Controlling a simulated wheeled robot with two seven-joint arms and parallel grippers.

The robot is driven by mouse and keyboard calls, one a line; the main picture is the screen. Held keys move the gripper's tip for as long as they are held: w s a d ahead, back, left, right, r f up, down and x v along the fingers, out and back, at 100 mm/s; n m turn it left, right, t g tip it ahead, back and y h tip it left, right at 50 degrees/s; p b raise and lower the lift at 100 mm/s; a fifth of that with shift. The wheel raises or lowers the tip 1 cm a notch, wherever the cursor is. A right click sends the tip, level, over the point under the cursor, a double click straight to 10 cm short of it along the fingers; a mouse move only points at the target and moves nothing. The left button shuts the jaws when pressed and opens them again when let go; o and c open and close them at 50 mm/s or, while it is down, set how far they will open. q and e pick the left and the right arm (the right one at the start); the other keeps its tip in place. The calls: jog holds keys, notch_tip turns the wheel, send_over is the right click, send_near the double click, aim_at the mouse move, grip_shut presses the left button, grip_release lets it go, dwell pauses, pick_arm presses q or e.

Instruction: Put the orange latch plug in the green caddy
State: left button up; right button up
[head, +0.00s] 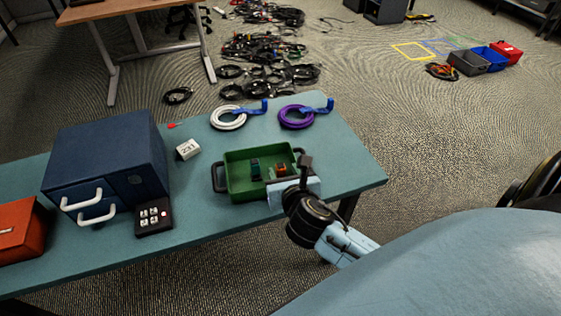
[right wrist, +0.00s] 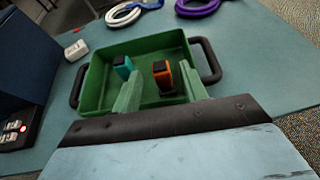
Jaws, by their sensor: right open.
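The green caddy (head: 234,193) sits on the teal table with a dark handle at each end; it also shows in the right wrist view (right wrist: 97,88). The orange latch plug (head: 281,169) is inside the caddy, toward its right end, and looks upright in the right wrist view (right wrist: 162,77). A teal plug (right wrist: 123,66) stands to its left inside the caddy, near my left-hand fingertip in that view. My right gripper (right wrist: 161,72) is open, its fingers reaching into the caddy on either side of the orange plug with visible gaps. My left gripper is not in view.
A blue drawer cabinet (head: 105,157), a black keypad (head: 154,219) and a white block marked 231 (head: 187,149) stand left of the caddy. White (head: 228,118) and purple (head: 297,117) cable coils lie behind it. The table's right end is clear.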

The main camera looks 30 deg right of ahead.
jog(key=p+v, duration=0.1)
jog(key=v, duration=0.5)
